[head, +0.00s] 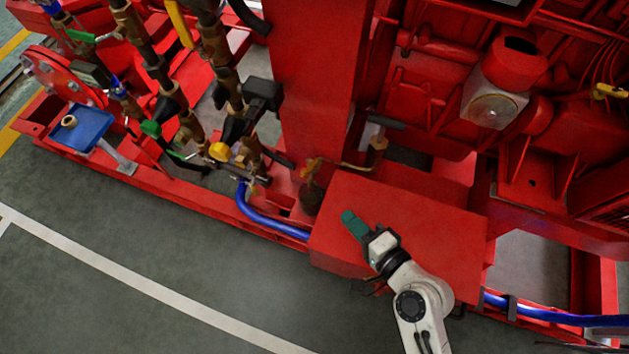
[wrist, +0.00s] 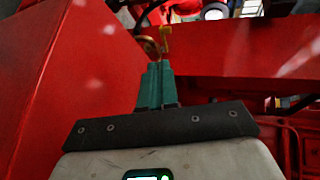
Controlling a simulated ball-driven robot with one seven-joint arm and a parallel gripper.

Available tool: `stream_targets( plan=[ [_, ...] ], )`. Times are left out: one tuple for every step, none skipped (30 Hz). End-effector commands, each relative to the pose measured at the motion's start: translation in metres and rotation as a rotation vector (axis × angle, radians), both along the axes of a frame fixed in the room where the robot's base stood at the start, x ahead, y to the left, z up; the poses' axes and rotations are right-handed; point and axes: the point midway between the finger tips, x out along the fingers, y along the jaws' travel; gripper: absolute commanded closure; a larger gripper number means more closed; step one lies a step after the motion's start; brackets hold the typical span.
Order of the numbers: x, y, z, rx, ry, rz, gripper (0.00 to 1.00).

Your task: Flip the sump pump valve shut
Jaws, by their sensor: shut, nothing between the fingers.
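A small brass fitting with a yellowish lever (head: 312,166), which looks like the sump pump valve, sits at the far left corner of the red box in the head view. In the wrist view, the yellow lever (wrist: 165,40) stands upright just beyond my fingertips, with a curved brass pipe at its left. My gripper (head: 347,216) has green fingers and is shut and empty. It is over the red box, to the right of and below the valve in the head view, apart from it. The fingers (wrist: 158,66) hide what lies below the lever.
The red box (head: 400,215) lies under my gripper. A tall red column (head: 315,80) rises behind the valve. A blue hose (head: 262,220) runs at the left, near pipes and a yellow cap (head: 220,151). The green floor (head: 180,260) in front is clear.

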Motion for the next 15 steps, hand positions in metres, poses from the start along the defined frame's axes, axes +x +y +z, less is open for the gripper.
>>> stream_targets(
  plan=[
    [0.0, 0.0, 0.0, 0.0, 0.0, 0.0, 1.0],
    [0.001, 0.001, 0.0, 0.0, 0.0, 0.0, 1.0],
    [0.002, 0.002, -0.001, 0.001, -0.001, 0.0, 1.0],
    [0.004, 0.003, -0.002, 0.001, -0.001, 0.001, 1.0],
    [0.005, 0.005, -0.002, 0.001, -0.001, 0.001, 1.0],
    [0.008, 0.007, -0.004, 0.001, 0.0, 0.002, 1.0],
    [0.011, 0.01, -0.005, 0.001, 0.0, 0.002, 1.0],
    [0.014, 0.013, -0.006, 0.001, 0.0, 0.002, 1.0],
    [0.019, 0.017, -0.008, 0.001, 0.0, 0.002, 1.0],
    [0.023, 0.02, -0.01, 0.0, -0.001, 0.002, 1.0],
    [0.027, 0.024, -0.012, 0.001, -0.002, 0.001, 1.0],
    [0.033, 0.028, -0.014, 0.002, -0.001, 0.002, 1.0],
    [0.038, 0.032, -0.016, 0.0, -0.003, 0.002, 1.0],
    [0.042, 0.036, -0.018, 0.0, -0.002, 0.003, 1.0],
    [0.048, 0.041, -0.021, 0.002, -0.001, 0.002, 1.0]
  ],
)
